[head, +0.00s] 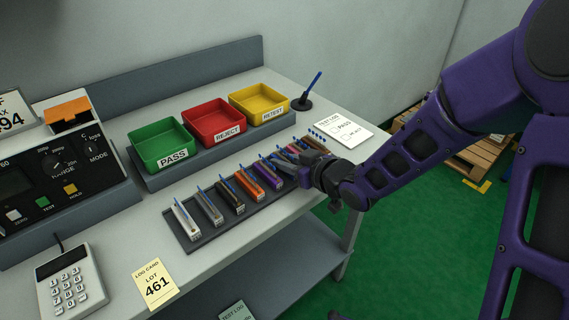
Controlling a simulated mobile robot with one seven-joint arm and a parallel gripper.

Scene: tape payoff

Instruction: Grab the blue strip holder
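A row of slim strip holders stands on a dark tray (190,240) on the bench. From the near left they run white (187,221), grey (209,206), dark brown (231,195), orange (250,184) and purple (269,176). A dark bluish holder (284,166) comes after the purple one and looks like the blue strip holder; it is partly hidden by my gripper. My gripper (304,172) is low at the right end of this part of the row, beside or over that holder. Its fingers are too small and dark to show whether they are open, shut or touching it.
Green PASS (162,145), red REJECT (212,122) and yellow RETEST (260,103) bins stand behind the row. A pen stand (302,103) and a test log sheet (340,136) lie at the right.

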